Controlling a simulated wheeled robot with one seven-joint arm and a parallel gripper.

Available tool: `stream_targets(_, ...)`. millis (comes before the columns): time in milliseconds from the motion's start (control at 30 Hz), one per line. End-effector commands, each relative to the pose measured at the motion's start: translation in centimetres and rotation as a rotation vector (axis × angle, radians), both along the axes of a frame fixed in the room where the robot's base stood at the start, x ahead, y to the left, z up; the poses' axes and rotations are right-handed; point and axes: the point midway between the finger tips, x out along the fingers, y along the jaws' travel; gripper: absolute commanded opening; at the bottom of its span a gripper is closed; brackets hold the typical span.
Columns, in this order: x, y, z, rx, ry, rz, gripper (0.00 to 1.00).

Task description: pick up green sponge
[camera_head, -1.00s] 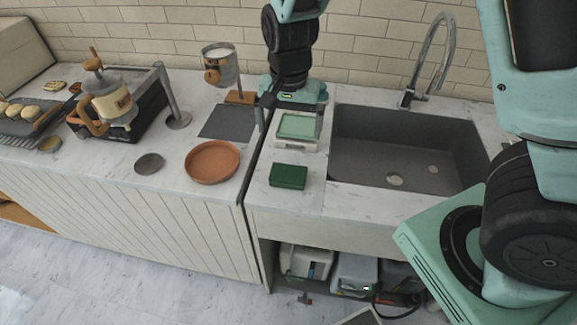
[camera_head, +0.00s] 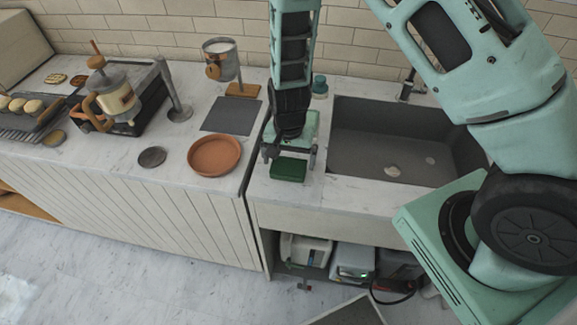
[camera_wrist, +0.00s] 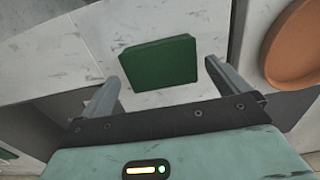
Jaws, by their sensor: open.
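The green sponge (camera_head: 288,170) is a dark green block lying flat on the pale marble counter, left of the sink. It also shows in the wrist view (camera_wrist: 160,62), just beyond the fingertips and roughly between their lines. My gripper (camera_head: 290,158) hangs over the sponge from behind, pointing down, with one finger toward each side. In the wrist view my gripper (camera_wrist: 160,75) is open and empty, its two grey fingers spread wider than the sponge. I cannot tell the exact height of the fingertips above the counter.
A terracotta dish (camera_head: 214,156) stands left of the sponge, across the gap between counters; it also shows in the wrist view (camera_wrist: 295,45). The dark sink (camera_head: 390,145) lies to the right. A grey mat (camera_head: 231,116) lies behind the dish. Bare counter lies in front of the sponge.

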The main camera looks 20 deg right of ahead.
Motion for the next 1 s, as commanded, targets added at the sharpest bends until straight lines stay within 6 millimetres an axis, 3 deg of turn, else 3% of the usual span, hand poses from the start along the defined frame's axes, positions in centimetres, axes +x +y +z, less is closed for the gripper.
stream_targets(233,0.1,0.0,-2.6,-0.001,0.003,0.0,1.0)
stream_targets(567,0.1,0.0,-3.3,0.0,0.0,0.001,1.0)
stream_targets(700,0.1,0.0,-3.2,0.0,0.0,0.001,0.64)
stream_targets(1000,0.1,0.0,-3.2,0.0,0.0,0.001,0.64)
